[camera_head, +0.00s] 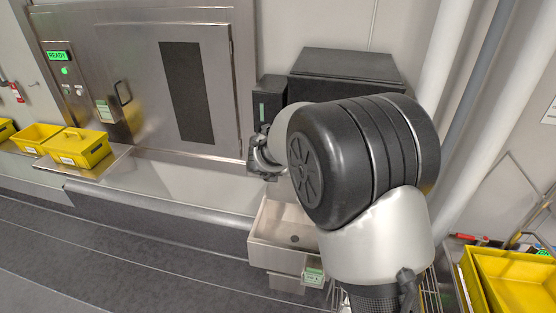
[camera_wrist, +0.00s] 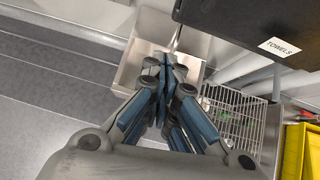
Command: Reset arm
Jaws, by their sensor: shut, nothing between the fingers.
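My arm fills the right half of the head view and folds over toward the sink. In the wrist view my gripper (camera_wrist: 163,75) is shut and empty, its blue-grey fingers together. It hangs above the metal sink (camera_wrist: 128,78), apart from any object. The sink (camera_head: 270,232) shows there below and left of my arm.
A black towel dispenser (camera_wrist: 245,28) is close at the wrist view's upper right. A wire rack (camera_wrist: 235,115) and a yellow bin (camera_wrist: 302,150) stand right of the sink. Yellow bins (camera_head: 78,146) sit at the far left, beside a steel machine with a closed door (camera_head: 205,85).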

